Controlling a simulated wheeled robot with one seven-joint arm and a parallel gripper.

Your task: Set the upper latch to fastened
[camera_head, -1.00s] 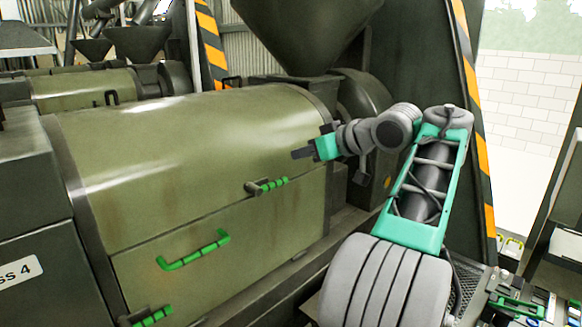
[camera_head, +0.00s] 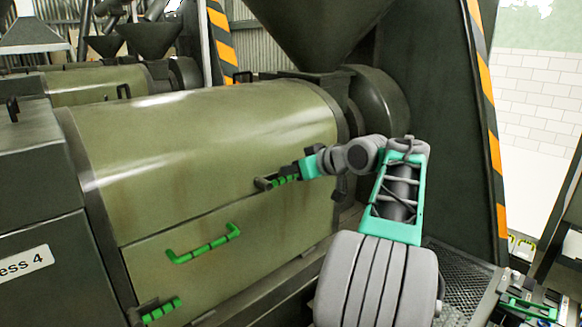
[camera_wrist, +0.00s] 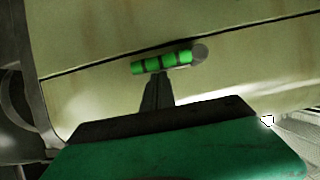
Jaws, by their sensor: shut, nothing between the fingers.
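The upper latch, with a green ribbed grip (camera_head: 285,180) on a dark pivot, sits at the seam between the upper cover and lower panel of the green press (camera_head: 200,150), near its right end. Its grip lies nearly along the seam. My gripper (camera_head: 291,172) is shut and empty, with its fingertips at the latch grip. In the wrist view the shut fingers (camera_wrist: 158,85) point at the green grip (camera_wrist: 160,62), whose round grey pivot (camera_wrist: 200,53) is at the right. I cannot tell whether fingers and grip touch.
A green bar handle (camera_head: 203,245) is on the lower panel. A lower latch (camera_head: 160,311) with a green grip is at the bottom left. A striped post (camera_head: 487,110) stands at the right. A hopper (camera_head: 312,32) rises above the press.

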